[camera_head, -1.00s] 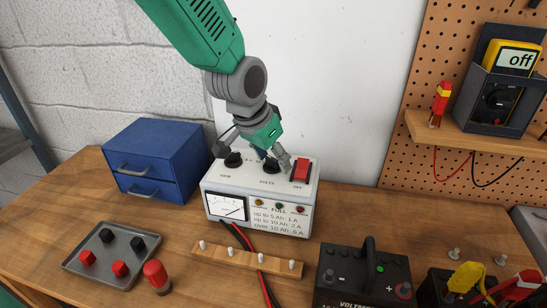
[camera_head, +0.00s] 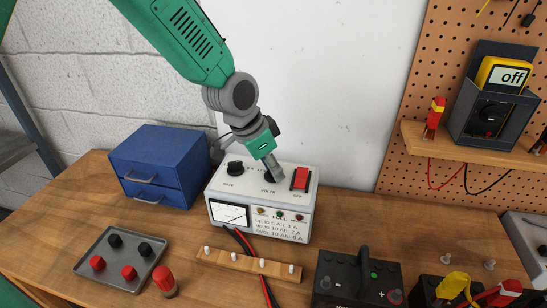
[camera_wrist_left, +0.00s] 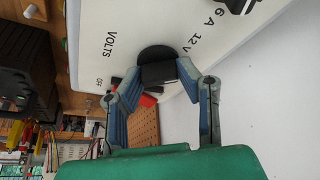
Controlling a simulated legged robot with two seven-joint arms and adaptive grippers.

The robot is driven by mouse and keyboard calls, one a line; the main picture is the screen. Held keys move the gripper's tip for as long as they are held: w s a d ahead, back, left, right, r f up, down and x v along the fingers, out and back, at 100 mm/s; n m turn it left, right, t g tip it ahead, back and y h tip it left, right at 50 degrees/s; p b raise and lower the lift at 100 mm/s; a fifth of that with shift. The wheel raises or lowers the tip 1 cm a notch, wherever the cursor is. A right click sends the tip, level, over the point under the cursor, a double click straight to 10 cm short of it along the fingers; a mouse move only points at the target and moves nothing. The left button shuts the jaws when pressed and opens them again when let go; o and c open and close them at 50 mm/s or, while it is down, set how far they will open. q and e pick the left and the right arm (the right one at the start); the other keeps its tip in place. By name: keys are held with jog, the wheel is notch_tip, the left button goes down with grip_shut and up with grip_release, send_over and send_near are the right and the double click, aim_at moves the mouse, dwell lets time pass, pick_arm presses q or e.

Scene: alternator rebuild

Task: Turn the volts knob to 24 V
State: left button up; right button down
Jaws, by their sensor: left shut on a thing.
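The white battery charger (camera_head: 252,193) stands at the back of the bench. Its volts knob is hidden behind my left gripper (camera_head: 274,172) in the head view. In the left wrist view the black volts knob (camera_wrist_left: 157,56) sits between the printed "VOLTS" and "12 V", and my left gripper's two blue fingers (camera_wrist_left: 156,76) close on its raised grip from both sides. I cannot tell which mark the knob points to. My right gripper is in neither view.
A second black knob (camera_head: 235,168) is left of the gripper, and a red switch (camera_head: 301,179) is close on its right. A blue drawer box (camera_head: 160,165) stands left of the charger. A black battery (camera_head: 345,275) and a grey tray (camera_head: 128,272) are in front.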

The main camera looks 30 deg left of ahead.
pick_arm(q)
jog(key=m+p, duration=0.1)
jog(key=m+h+p, duration=0.1)
jog(key=m, duration=0.1)
jog(key=m+g+p, duration=0.1)
jog(key=p, duration=0.1)
jog(key=shift+w+r+m, duration=0.15)
jog(key=shift+r+m, duration=0.1)
jog(key=shift+m, duration=0.05)
jog(key=shift+f+m+g+h+p, duration=0.1)
jog(key=shift+m+g+h+p, duration=0.4)
jog(key=shift+m+p, duration=0.75)
jog(key=shift+m, duration=0.55)
jog(key=o, duration=1.1)
jog(key=shift+o, duration=0.2)
jog(key=shift+a+f, duration=0.1)
